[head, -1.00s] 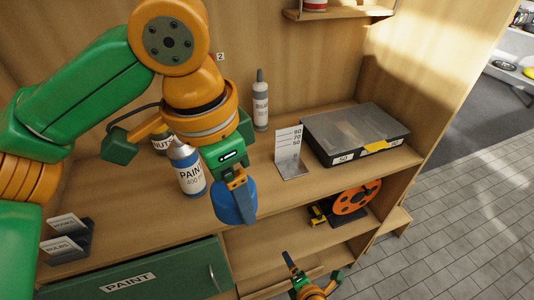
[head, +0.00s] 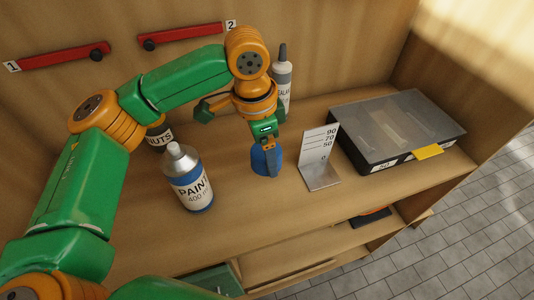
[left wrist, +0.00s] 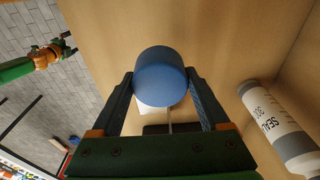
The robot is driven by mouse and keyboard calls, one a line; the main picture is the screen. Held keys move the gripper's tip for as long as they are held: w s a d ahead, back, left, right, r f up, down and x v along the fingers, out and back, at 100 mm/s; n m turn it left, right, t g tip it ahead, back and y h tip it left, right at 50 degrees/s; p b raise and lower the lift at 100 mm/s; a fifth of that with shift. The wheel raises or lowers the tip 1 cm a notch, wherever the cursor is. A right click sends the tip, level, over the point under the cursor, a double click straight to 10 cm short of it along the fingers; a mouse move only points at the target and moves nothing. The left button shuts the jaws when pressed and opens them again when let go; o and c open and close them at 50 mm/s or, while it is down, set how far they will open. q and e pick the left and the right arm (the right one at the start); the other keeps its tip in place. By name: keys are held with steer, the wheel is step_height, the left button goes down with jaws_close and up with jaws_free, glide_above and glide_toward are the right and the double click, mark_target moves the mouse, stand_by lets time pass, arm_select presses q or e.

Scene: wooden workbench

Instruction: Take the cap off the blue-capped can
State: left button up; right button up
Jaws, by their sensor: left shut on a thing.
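The paint can (head: 190,180) stands upright on the bench, its silver top bare. The blue cap (head: 262,161) is off the can, to its right. My left gripper (head: 270,158) is shut on the cap, and the wrist view shows the cap (left wrist: 161,76) between both fingers. The cap is low over the bench top; I cannot tell whether it touches the wood. My right gripper (left wrist: 66,44) shows only in the left wrist view, small and at the upper left, with its fingers apart and nothing visible between them.
A sealant tube (head: 282,80) stands behind my left gripper. A nuts can (head: 158,135) is behind the paint can. A numbered card stand (head: 320,160) and a lidded case (head: 395,130) are to the right. Bare bench (head: 245,215) lies in front of the cap.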

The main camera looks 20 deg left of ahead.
arm_select(q)
steer(key=shift+w+a+f, duration=0.2)
steer(key=shift+w+f, duration=0.3)
steer(key=shift+f, duration=0.1)
steer(key=shift+w+a+f, duration=0.15)
steer(key=shift+w+f, duration=0.35)
steer(key=shift+f, duration=0.05)
step_height(320, 180, down, 3)
steer(key=shift+w+r+p, duration=0.1)
steer(key=shift+p, duration=0.55)
steer(key=shift+f, duration=0.35)
